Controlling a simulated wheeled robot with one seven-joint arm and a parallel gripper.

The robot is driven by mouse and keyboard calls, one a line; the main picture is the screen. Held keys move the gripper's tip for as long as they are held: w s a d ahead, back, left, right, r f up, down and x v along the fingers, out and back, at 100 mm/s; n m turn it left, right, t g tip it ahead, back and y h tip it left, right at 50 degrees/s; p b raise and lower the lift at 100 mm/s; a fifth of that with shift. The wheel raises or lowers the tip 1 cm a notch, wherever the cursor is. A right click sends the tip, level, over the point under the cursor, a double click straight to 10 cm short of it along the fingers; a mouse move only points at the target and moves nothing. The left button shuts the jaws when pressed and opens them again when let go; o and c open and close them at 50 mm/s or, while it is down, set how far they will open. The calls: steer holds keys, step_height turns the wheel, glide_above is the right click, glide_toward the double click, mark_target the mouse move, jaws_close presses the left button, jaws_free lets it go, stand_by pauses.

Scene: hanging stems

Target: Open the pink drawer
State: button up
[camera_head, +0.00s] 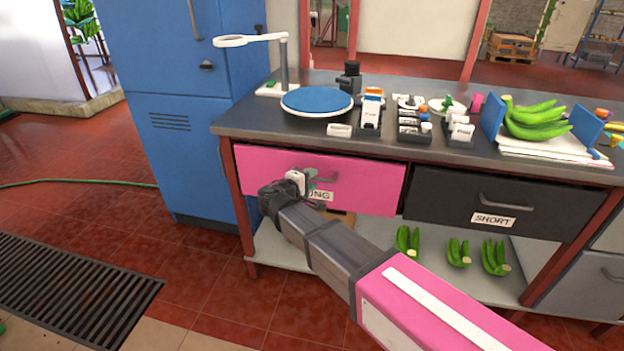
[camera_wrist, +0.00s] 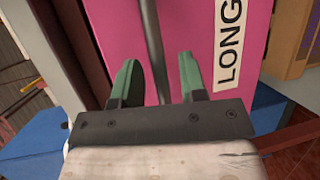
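The pink drawer (camera_head: 370,185) is on the left under the bench top and looks closed, its front about level with the black drawer beside it. Its grey handle (camera_head: 328,179) is partly hidden by my gripper (camera_head: 316,185), which is at the drawer front. In the wrist view the pink front (camera_wrist: 195,25) fills the upper middle, with a white LONG label (camera_wrist: 229,40). The handle bar (camera_wrist: 153,45) runs between the two green fingers of my gripper (camera_wrist: 158,72). The fingers are apart, with visible space on both sides of the bar.
A black drawer (camera_head: 470,200) labelled SHORT is to the right. A blue cabinet (camera_head: 180,110) stands left of the bench. The bench top (camera_head: 255,118) holds a blue turntable (camera_head: 317,101), small parts and green bananas (camera_head: 535,120). More banana bunches lie on the lower shelf (camera_head: 430,268).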

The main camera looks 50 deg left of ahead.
steer(key=shift+w+a+f, duration=0.1)
steer(key=shift+w, duration=0.4)
jaws_close()
steer(key=shift+s, duration=0.1)
